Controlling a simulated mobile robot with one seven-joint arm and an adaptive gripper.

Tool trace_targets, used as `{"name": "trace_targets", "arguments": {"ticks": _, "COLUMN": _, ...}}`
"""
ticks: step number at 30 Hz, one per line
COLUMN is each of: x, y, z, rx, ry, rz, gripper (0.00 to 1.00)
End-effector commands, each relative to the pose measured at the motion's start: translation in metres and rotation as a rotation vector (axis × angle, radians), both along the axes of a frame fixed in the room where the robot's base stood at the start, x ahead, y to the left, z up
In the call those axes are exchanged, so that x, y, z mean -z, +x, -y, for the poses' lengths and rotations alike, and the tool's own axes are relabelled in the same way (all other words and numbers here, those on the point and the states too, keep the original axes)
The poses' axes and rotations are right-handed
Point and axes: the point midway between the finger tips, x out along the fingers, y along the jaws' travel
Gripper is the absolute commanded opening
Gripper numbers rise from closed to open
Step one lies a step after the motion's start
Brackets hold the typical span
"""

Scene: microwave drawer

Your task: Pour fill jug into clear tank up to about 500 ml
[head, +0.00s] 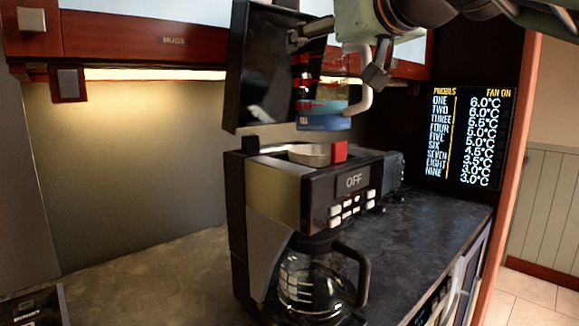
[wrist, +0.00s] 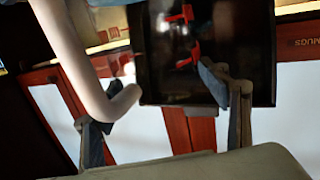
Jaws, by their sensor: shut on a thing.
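The fill jug (head: 323,118) is see-through with red markings and a blue layer low inside. It looks roughly upright above the coffee maker, in front of the raised dark lid. My gripper (head: 368,72) is shut on the jug's pale curved handle (head: 361,104). In the wrist view the handle (wrist: 82,60) comes down at the left towards my gripper (wrist: 165,115). Below the jug is a pale-rimmed opening (head: 308,155) in the coffee maker's top, apart from it. I cannot make out the clear tank's walls or any level inside.
The coffee maker (head: 284,192) has a display reading OFF, a red block (head: 340,151) on top and a glass carafe (head: 312,280) below. Its dark lid (head: 262,75) stands open. Wall cabinets (head: 145,38) hang behind. The counter at left (head: 150,280) is mostly clear.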

Motion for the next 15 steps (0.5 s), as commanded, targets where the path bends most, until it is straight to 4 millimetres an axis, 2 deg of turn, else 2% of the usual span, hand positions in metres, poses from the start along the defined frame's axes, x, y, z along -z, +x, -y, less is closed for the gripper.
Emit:
{"name": "trace_targets", "arguments": {"ticks": 1, "x": 0.004, "y": -0.001, "z": 0.001, "rx": 0.001, "ry": 0.012, "rz": 0.017, "gripper": 0.11}}
{"name": "trace_targets", "arguments": {"ticks": 11, "x": -0.003, "y": -0.003, "z": 0.003, "rx": 0.002, "ry": 0.024, "rz": 0.028, "gripper": 0.11}}
{"name": "trace_targets", "arguments": {"ticks": 15, "x": -0.004, "y": -0.01, "z": 0.011, "rx": 0.003, "ry": 0.026, "rz": 0.028, "gripper": 0.11}}
